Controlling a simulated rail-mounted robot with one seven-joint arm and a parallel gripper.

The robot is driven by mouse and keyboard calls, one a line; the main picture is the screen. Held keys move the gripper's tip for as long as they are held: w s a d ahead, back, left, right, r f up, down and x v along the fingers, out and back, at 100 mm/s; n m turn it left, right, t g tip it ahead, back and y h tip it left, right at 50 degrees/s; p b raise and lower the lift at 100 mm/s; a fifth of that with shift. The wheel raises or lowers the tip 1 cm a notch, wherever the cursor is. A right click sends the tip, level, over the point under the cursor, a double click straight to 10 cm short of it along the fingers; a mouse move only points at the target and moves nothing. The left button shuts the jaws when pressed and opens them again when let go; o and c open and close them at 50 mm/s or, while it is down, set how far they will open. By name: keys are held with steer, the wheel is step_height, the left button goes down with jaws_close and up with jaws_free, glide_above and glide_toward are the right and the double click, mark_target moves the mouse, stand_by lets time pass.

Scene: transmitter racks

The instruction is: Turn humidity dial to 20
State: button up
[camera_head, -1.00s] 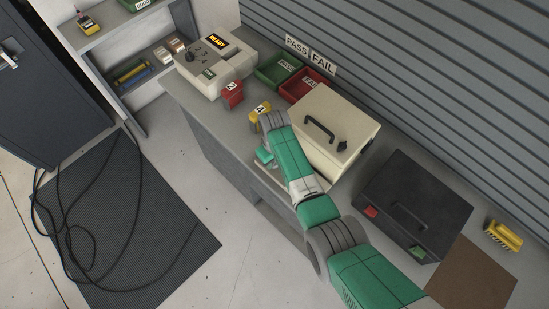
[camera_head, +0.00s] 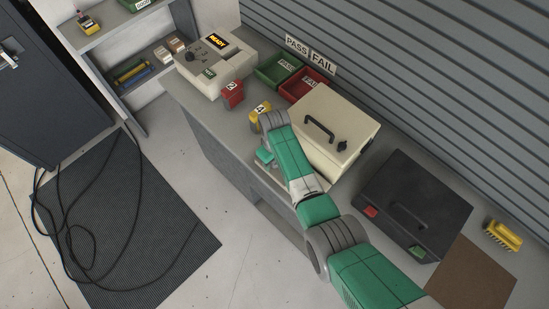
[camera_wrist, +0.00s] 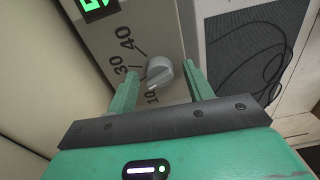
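The humidity dial (camera_wrist: 160,73) is a light grey knob on a grey panel in the wrist view. The marks 10, 30 and 40 (camera_wrist: 125,38) show along its left side; no 20 can be read. Its narrow end seems to point down-left, near the 10. My gripper (camera_wrist: 161,68) is open, one green finger on each side of the knob. A lit green display (camera_wrist: 95,6) is cut off at the top. In the head view my arm hides the dial, and only a bit of my gripper (camera_head: 264,157) shows.
A cream box (camera_head: 335,125) with a black handle stands on the bench beside my arm. A black case (camera_head: 415,205) lies to its right.

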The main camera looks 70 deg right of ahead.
step_height(320, 180, up, 8)
steer(key=shift+f+p, duration=0.1)
steer(key=shift+p, duration=0.5)
